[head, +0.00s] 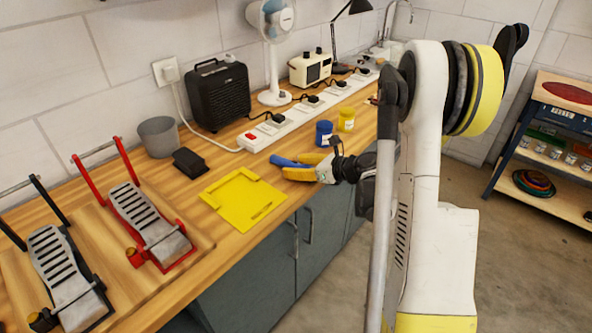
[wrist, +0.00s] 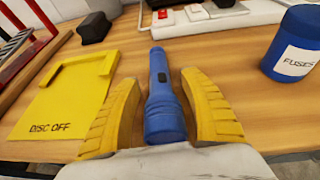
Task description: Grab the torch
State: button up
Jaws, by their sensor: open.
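The torch (wrist: 163,98) is blue and lies on the wooden bench. In the wrist view it points away from me, with its wide end nearest, between the two yellow fingers of my gripper (wrist: 162,112). The fingers are open, one on each side of it. A gap shows on the right; on the left the gap is narrow. In the head view the torch (head: 285,161) shows just beyond the yellow fingers of my gripper (head: 300,168), over the bench near its front edge. The near end of the torch is partly hidden by my gripper in the head view.
A yellow tray marked DISC OFF (wrist: 48,112) lies left of the torch. A blue FUSES jar (wrist: 294,45) stands to the right, with a yellow jar (head: 346,119) beyond. A white power strip (head: 310,108) runs behind. Two pedals (head: 148,222) stand at the left.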

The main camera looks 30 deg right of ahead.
grip_shut()
jog(key=shift+r, duration=0.1)
